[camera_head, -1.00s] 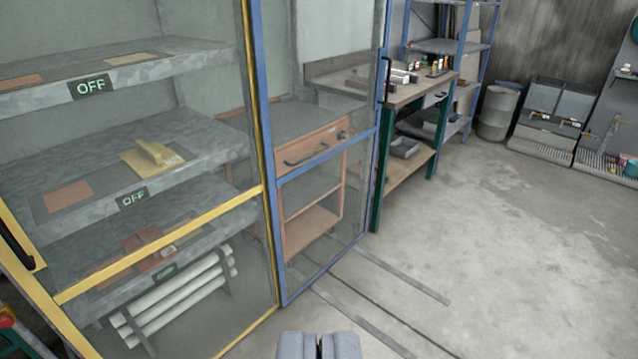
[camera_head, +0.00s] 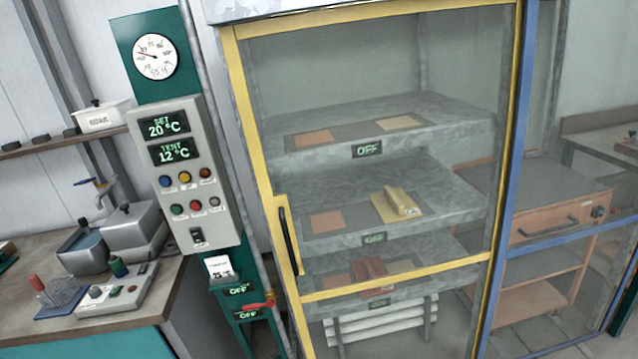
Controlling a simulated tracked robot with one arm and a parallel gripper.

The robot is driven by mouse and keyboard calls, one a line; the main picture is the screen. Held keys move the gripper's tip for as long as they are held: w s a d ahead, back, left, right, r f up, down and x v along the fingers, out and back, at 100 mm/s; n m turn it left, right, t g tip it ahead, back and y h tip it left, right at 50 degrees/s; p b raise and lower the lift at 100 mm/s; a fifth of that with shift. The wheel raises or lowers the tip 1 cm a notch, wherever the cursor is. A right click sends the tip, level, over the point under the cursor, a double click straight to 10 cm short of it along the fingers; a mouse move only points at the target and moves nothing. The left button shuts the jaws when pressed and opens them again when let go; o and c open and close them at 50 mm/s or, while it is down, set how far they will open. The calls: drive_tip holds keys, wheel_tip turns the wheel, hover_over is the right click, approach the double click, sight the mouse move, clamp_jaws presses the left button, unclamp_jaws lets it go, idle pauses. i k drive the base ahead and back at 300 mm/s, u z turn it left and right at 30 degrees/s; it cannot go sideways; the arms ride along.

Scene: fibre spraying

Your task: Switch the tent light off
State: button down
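The tent (camera_head: 375,22) is a tall glazed cabinet with a yellow-framed door, which looks closed, and a black handle (camera_head: 289,240). To its left is a grey control box (camera_head: 220,215) on a green post. Its displays read SET 20 °C and TENT 12 °C. Below them are blue, yellow and red buttons, then green, red and grey ones, too small to read the labels. A black rocker switch (camera_head: 197,236) sits at the bottom of the box. No lamp shows inside the tent, and I cannot tell whether its light is on. My gripper is out of view.
Shelves in the tent carry OFF signs (camera_head: 367,149) and small pads. Two more OFF displays (camera_head: 240,290) and a red-handled valve (camera_head: 257,304) are below the control box. A bench (camera_head: 120,325) with instruments stands left. A blue-framed glass panel (camera_head: 516,150) is right of the tent door.

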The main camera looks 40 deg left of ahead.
sight(197, 235)
drive_tip(key=u, duration=1.85)
drive_tip(key=k, duration=0.1)
drive_tip(key=z, duration=0.25)
